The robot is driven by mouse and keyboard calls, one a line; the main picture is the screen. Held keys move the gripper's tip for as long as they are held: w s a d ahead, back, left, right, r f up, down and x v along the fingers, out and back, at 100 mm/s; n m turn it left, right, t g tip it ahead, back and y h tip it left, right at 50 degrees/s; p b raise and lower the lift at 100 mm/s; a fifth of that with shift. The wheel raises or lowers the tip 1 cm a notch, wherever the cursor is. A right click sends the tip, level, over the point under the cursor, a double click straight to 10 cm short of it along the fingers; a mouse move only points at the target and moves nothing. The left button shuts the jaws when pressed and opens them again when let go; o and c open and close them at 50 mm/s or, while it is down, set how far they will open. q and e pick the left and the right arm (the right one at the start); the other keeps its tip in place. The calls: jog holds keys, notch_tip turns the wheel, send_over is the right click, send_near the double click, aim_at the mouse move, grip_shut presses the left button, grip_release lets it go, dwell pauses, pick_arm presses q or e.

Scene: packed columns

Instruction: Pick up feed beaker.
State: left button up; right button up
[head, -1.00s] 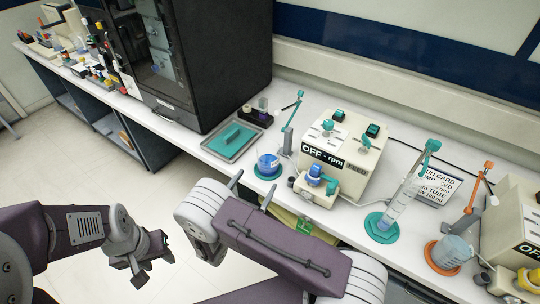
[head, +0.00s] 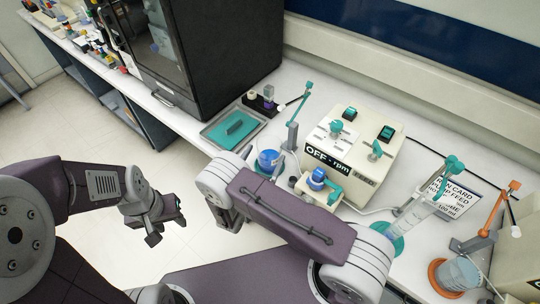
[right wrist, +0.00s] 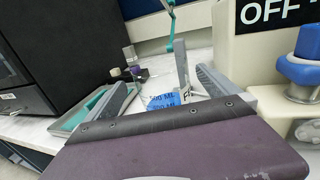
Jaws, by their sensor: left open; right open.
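A clear beaker (head: 267,158) with blue liquid or a blue band stands on the bench left of the white pump box; I take it as the feed beaker. In the right wrist view the beaker (right wrist: 165,98) shows a blue "500 ML" label, its lower part hidden by my gripper body. My right gripper (right wrist: 158,92) is open, with one finger on each side of the beaker in that view; I cannot tell whether they touch it. My left gripper (head: 167,222) is open and empty, off the bench's front edge over the floor.
The pump box (head: 350,150) reads "OFF rpm", with a blue-capped pump head (head: 317,179) close to the right of the beaker. A grey tray (head: 234,128) and black cabinet (head: 215,60) stand left. A graduated cylinder (head: 420,207) and another beaker (head: 458,273) stand right.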

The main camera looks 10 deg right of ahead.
aim_at(274, 138)
jog(key=x, duration=0.4)
jog(key=shift+s+r+p, duration=0.1)
jog(key=shift+r+p, duration=0.1)
jog(key=shift+p, duration=0.2)
jog(key=shift+w+d+f, duration=0.15)
jog(key=shift+w, duration=0.1)
jog(key=shift+s, duration=0.1)
jog(key=c, duration=2.1)
jog(key=shift+o, duration=0.2)
jog(key=shift+r, duration=0.2)
notch_tip(274, 138, up, 10)
